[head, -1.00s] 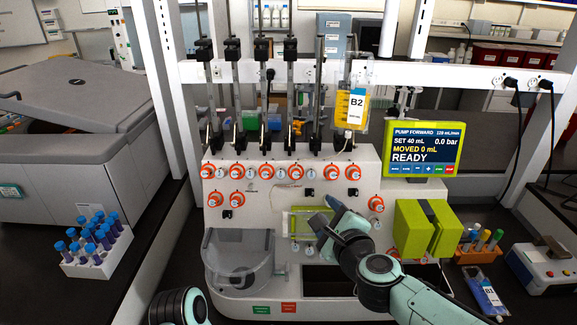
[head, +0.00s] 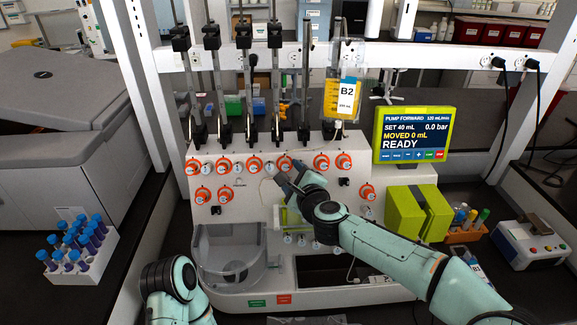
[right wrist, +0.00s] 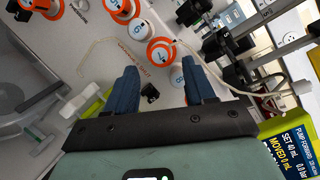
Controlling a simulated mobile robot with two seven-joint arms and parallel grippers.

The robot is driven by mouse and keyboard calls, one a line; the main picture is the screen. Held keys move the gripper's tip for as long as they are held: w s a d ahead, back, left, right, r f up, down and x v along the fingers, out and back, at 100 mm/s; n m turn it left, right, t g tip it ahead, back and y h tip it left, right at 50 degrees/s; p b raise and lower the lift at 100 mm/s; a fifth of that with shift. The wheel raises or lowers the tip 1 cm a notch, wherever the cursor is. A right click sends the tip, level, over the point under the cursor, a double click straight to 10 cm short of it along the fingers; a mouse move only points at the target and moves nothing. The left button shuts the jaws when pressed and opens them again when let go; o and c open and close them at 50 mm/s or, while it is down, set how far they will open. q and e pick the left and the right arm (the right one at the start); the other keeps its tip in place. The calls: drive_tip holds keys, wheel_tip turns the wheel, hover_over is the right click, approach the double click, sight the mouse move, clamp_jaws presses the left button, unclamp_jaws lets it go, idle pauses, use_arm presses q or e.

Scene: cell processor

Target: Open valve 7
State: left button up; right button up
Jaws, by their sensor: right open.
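Orange ring valves with numbered white and blue caps line the upper face of the white cell processor (head: 300,220). The cap numbers are too small to read surely, so I cannot tell which is valve 7. My right gripper (head: 284,178) is at the upper row, close to an orange valve (head: 284,163). In the right wrist view, my right gripper (right wrist: 159,66) is open and empty. My left gripper is out of view.
A yellow-green screen (head: 414,135) reads READY and MOVED 0 mL. A yellow bag labelled B2 (head: 341,100) hangs above the panel. A green block (head: 405,212) and tube rack (head: 466,235) stand at right, a rack of blue-capped tubes (head: 80,250) at left. Thin tubing crosses the panel.

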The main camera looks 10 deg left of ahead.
sight(287, 168)
drive_tip(key=x, duration=0.2)
drive_tip(key=shift+w+a+r+p, duration=0.15)
drive_tip(key=shift+w+p, duration=0.2)
drive_tip(key=shift+w+a+f, duration=0.3)
drive_tip(key=shift+w+a, duration=0.05)
drive_tip(key=shift+w, duration=0.2)
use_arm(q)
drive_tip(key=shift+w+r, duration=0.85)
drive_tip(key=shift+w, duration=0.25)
use_arm(e)
drive_tip(key=shift+s, duration=0.1)
drive_tip(key=shift+c, duration=0.7)
clamp_jaws()
